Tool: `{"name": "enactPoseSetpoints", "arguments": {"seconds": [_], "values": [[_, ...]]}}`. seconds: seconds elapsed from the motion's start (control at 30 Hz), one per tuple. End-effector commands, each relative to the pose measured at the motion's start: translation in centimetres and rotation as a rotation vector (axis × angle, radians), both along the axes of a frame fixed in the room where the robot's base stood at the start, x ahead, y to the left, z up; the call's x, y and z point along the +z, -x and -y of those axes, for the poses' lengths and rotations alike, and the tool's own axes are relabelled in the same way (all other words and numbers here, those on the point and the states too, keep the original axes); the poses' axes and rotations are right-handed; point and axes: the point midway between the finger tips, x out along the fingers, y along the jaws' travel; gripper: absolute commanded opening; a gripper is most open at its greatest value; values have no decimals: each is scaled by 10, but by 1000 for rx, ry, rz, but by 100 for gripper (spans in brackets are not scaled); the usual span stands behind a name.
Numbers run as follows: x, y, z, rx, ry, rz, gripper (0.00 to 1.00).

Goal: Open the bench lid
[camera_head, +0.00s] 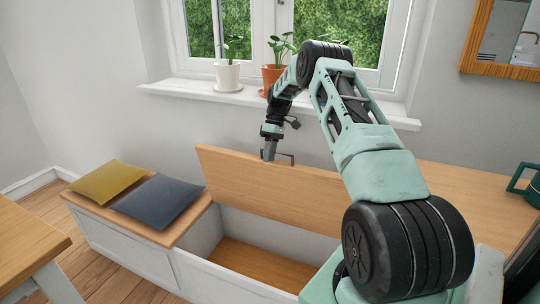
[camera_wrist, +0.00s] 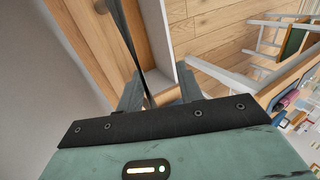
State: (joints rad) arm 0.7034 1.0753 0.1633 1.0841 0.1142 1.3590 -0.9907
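The wooden bench lid (camera_head: 265,187) stands raised, tilted up toward the wall. The storage box (camera_head: 225,262) below it is open and shows a bare wooden floor. Whether a finger touches the bar is hard to tell.
A yellow cushion (camera_head: 107,182) and a blue-grey cushion (camera_head: 158,199) lie on the bench's left section. Potted plants stand on the windowsill (camera_head: 205,93) above.

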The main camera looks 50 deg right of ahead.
Motion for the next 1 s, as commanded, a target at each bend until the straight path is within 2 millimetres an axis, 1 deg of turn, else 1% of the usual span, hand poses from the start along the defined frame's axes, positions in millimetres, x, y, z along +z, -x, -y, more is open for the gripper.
{"name": "enactPoseSetpoints", "arguments": {"seconds": [0.17,0.4,0.6,0.77,1.0], "values": [[19,-2,-1,2,0,6,33],[66,-2,-1,1,1,7,33],[92,-1,0,1,0,3,33],[99,0,0,1,-1,0,33],[99,0,0,0,-1,-1,33]]}}
